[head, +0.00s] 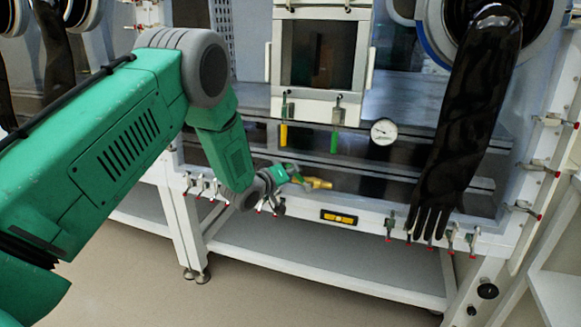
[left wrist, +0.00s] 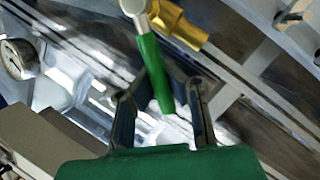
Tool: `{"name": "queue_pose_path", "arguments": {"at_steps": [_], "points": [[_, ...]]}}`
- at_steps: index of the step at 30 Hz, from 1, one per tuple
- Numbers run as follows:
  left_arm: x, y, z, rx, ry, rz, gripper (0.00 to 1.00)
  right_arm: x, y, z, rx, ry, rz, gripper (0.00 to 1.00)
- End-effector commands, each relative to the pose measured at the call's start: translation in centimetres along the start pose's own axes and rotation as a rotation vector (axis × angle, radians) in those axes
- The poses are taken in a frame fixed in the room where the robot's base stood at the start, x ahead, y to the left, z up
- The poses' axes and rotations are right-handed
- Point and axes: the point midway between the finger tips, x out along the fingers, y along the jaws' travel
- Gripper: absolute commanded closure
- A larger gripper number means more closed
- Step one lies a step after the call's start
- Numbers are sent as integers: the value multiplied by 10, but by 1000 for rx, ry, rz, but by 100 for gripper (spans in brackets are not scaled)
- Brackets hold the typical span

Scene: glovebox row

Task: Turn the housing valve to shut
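The housing valve shows as a brass body (head: 319,183) low on the front of the glovebox in the head view. In the left wrist view its brass body (left wrist: 180,27) is at the top, with a silver hub and a green lever handle (left wrist: 152,72) pointing down toward my palm. My left gripper (head: 290,178) is at the valve; its fingers are partly hidden in the head view. In the left wrist view the left gripper (left wrist: 160,88) is open, with one finger on each side of the handle. Gaps show beside the handle; contact is unclear. My right gripper is not in view.
A yellow handle (head: 283,135) and another green handle (head: 334,143) hang below the framed door (head: 318,55). A round gauge (head: 384,131) is to their right. A black glove (head: 462,120) hangs at right. Several small clamps and a yellow level (head: 339,217) line the lower rail.

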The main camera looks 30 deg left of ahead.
Motion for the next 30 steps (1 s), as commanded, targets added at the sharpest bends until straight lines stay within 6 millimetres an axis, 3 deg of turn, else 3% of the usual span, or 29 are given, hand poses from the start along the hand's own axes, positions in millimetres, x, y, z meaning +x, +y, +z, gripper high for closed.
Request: {"name": "queue_pose_path", "arguments": {"at_steps": [1,15,30], "points": [[-1,7,10,31,-32,-6,100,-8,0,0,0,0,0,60],[5,28,17,403,-114,-108,100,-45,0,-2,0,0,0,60],[10,36,26,681,-169,-187,100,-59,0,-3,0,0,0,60]]}}
